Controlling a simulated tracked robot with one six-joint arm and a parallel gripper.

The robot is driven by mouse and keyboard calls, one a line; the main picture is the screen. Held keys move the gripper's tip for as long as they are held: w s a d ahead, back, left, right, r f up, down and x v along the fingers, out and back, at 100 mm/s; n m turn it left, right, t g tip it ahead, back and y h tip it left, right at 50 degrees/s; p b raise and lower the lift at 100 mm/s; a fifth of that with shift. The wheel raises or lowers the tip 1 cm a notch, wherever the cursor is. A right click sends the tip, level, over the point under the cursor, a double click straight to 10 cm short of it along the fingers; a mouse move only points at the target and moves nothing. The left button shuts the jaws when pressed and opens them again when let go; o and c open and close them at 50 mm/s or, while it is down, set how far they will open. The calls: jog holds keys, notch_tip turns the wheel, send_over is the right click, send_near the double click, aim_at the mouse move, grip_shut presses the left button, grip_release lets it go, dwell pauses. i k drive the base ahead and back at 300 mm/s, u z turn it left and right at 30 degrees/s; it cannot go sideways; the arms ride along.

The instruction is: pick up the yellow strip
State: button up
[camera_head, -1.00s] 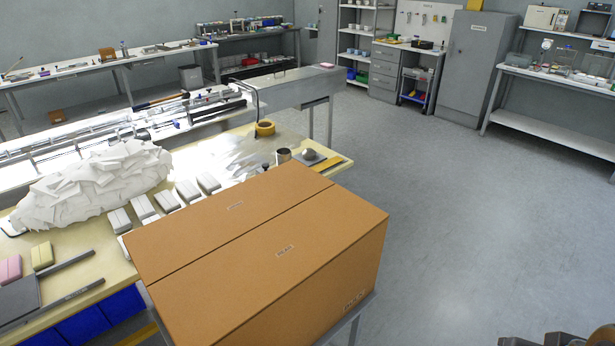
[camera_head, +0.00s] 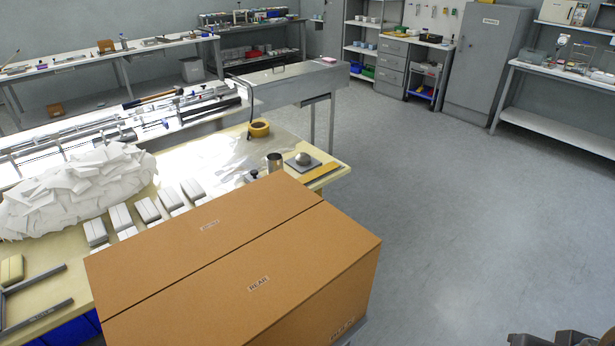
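The yellow strip (camera_head: 322,172) is a thin flat piece lying at the right end of the pale yellow work table (camera_head: 345,172), along its edge. It lies just right of a grey square plate (camera_head: 299,164) with a rounded grey knob on it. My gripper is not in view, so I cannot see whether it is open or shut. Nothing visibly covers the strip.
A large brown carton (camera_head: 235,265) stands in front of the table, close to me. A metal cup (camera_head: 274,162), a yellow tape roll (camera_head: 259,129) and several white blocks (camera_head: 148,210) are on the table. Open grey floor (camera_head: 450,220) lies to the right.

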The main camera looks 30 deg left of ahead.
aim_at(306, 178)
jog(key=i, duration=4.8)
jog(key=u, duration=0.5)
